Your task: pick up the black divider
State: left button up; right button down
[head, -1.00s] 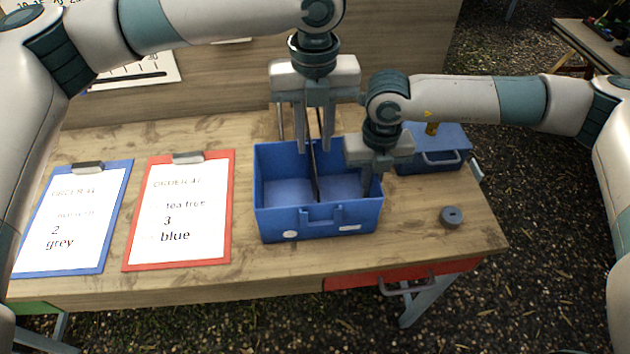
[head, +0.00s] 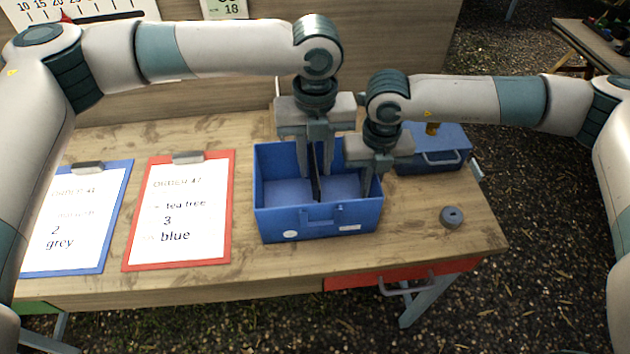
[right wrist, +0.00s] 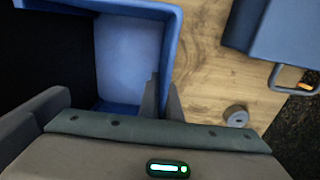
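The black divider (head: 318,184) stands upright across the middle of the blue box (head: 320,222), splitting it into two compartments. It also shows as a large dark face in the right wrist view (right wrist: 48,55). My left gripper (head: 316,172) points down into the box, with one finger on each side of the divider; gaps show, so it looks open. My right gripper (head: 367,190) is at the box's right wall. In the right wrist view its fingers (right wrist: 163,103) are close together on either side of that wall, shut on it.
Blue-framed (head: 80,215) and red-framed (head: 180,210) order clipboards lie left of the box.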

aim_at(314, 175)
pick_arm(q)
jog(key=shift+f, duration=1.45)
grip_shut()
